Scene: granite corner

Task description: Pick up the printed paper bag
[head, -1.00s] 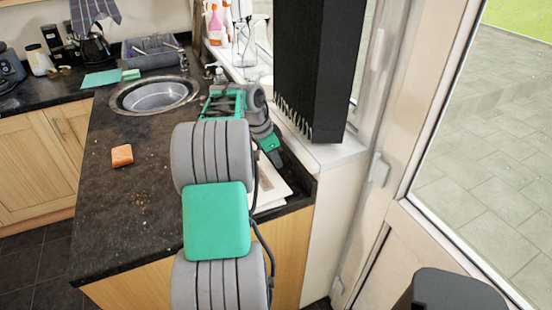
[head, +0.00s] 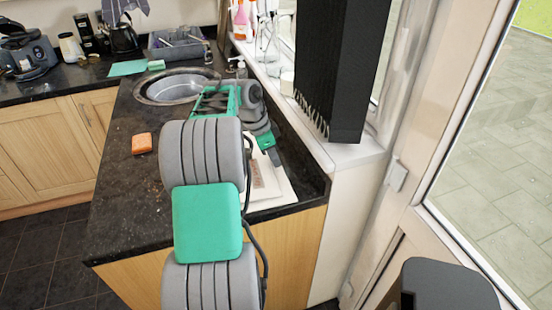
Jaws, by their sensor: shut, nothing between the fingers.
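A flat white item (head: 280,191) with a brownish printed patch lies on the dark worktop near its right front corner. It may be the printed paper bag, but I cannot tell for sure, as my arm covers its left part. My gripper (head: 272,154) points down just above or beside the back edge of this item. Its fingers are small in the head view and look shut and empty. I cannot tell whether they touch anything.
An orange block (head: 141,143) lies on the worktop (head: 125,205) left of my arm. A round metal sink (head: 177,86) and a grey dish rack (head: 178,45) are behind. A tall black slatted object (head: 342,70) stands on the white sill to the right, close to my gripper.

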